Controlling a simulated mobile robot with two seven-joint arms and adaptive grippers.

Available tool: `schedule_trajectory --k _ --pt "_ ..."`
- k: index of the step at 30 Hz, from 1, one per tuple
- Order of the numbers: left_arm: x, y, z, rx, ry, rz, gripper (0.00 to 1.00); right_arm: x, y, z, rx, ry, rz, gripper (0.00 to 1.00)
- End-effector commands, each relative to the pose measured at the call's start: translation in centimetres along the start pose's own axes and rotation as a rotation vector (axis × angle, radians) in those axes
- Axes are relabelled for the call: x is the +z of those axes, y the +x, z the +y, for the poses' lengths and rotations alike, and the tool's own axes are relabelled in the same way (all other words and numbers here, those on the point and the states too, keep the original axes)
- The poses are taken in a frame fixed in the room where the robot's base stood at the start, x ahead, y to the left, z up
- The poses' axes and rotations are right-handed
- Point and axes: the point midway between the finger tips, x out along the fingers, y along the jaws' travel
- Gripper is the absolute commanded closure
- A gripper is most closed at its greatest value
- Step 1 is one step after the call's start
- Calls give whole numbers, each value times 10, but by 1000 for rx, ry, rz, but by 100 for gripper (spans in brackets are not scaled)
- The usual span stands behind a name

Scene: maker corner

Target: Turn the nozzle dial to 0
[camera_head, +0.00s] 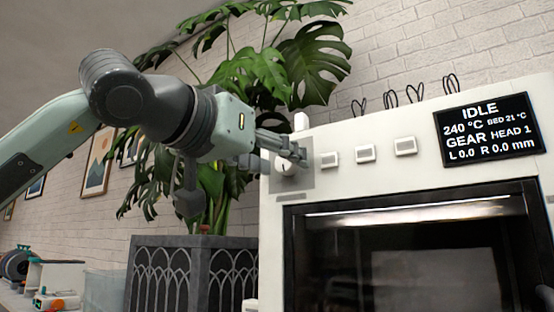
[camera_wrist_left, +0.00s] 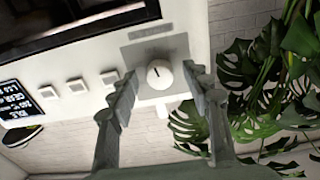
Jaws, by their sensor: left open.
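The nozzle dial (camera_head: 284,166) is a round white knob on a grey plate at the left end of the machine's front panel. It also shows in the left wrist view (camera_wrist_left: 160,75), with a short dark mark near its upper edge in that picture; no numbers can be read around it. My left gripper (camera_head: 286,150) is at the dial, its fingers partly covering it in the head view. In the left wrist view the gripper (camera_wrist_left: 162,87) is open, with one finger on each side of the dial and gaps between. My right gripper is in neither view.
The white machine's display (camera_head: 488,130) reads IDLE, 240 °C, bed 21 °C, head 1, L 0.0 R 0.0 mm. Several white buttons (camera_head: 365,153) sit right of the dial. A large leafy plant (camera_head: 255,75) in a dark planter (camera_head: 190,270) stands close on the left.

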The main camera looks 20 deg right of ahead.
Motion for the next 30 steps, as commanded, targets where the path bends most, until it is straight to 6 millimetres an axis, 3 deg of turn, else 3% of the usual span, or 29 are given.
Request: schedule_trajectory --k 7,18,30 --pt "0 1 0 0 0 0 54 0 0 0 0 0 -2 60" --pt "0 0 0 0 -1 0 100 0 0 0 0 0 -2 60" --pt "1 0 0 0 -73 0 100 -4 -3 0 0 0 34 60"
